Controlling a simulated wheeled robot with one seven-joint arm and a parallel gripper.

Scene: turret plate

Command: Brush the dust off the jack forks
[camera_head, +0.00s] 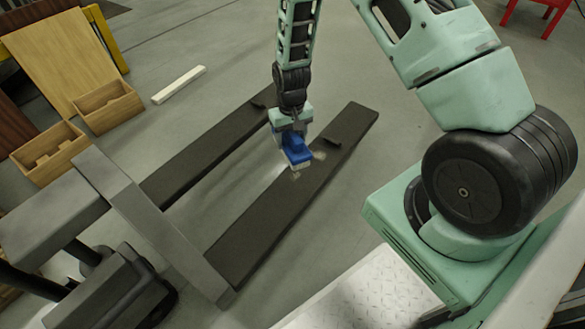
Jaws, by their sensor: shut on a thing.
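The pallet jack's two dark forks lie low over the floor. The near fork (265,225) runs from the lower middle up to the right, and the far fork (195,157) runs parallel behind it. My gripper (291,132) points down and is shut on a blue brush (295,149). The brush is over the upper edge of the near fork, around its middle; I cannot tell whether it touches. A small pale patch, perhaps dust, shows by the brush.
The jack's grey crosspiece and body (145,220) stand at lower left. Wooden boxes (108,106) and leaning boards (62,62) are at upper left. A white bar (179,85) lies on the floor. A red stool (535,12) is at upper right.

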